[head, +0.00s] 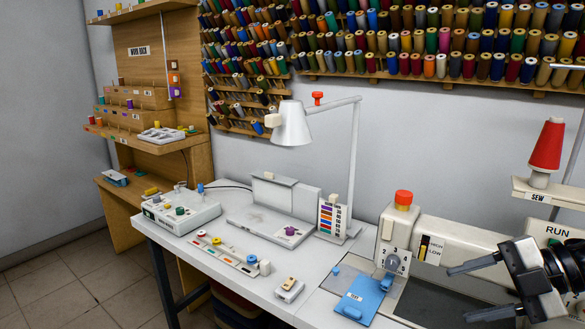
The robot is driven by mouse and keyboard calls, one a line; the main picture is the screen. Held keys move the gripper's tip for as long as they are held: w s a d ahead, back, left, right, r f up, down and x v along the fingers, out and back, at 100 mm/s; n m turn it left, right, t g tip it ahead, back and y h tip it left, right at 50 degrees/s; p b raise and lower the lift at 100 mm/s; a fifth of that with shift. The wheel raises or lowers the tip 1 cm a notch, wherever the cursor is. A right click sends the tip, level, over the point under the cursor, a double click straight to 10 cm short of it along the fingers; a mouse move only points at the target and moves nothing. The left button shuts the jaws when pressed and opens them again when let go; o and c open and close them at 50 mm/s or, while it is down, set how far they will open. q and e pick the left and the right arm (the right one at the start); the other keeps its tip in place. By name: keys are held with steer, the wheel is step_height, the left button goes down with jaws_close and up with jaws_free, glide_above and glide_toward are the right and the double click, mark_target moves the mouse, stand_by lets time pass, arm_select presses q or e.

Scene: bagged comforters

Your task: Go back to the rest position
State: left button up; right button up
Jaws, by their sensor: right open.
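My right gripper (462,294) is at the lower right of the head view, its two dark fingers pointing left. The fingers are spread apart and nothing shows between them. The gripper is in front of the sewing machine (458,238) and hides part of its right side and of the table there. A blue plate (362,297) lies to the left of the fingertips, apart from them. My left gripper is not in view.
A white table (258,273) carries a control box (180,210), a lamp (293,124), a colour chart (332,218) and small parts. A red thread cone (547,145) stands above the gripper. Thread racks (440,78) line the wall; a wooden shelf (150,60) stands left. Floor (60,275) shows lower left.

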steer(key=s+a+f+m+t+h+b, duration=0.1)
steer(key=s+a+f+m+t+h, duration=0.1)
steer(key=f+m+t, duration=0.45)
steer(key=s+a+f+m+t+h+b, duration=0.1)
steer(key=s+a+f+m+t, duration=0.15)
steer(key=f+m, duration=0.7)
arm_select(q)
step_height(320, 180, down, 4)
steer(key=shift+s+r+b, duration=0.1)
steer(key=shift+b, duration=0.5)
arm_select(e)
steer(key=s+a+f+m+g+h, duration=0.3)
steer(key=s+a+f+m, duration=0.3)
steer(key=a+f, duration=0.5)
steer(key=shift+s+a+f+h, duration=0.4)
steer(key=shift+s+a, duration=0.45)
steer(key=shift+a, duration=0.35)
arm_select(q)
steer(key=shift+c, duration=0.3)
arm_select(e)
steer(key=shift+c, duration=0.3)
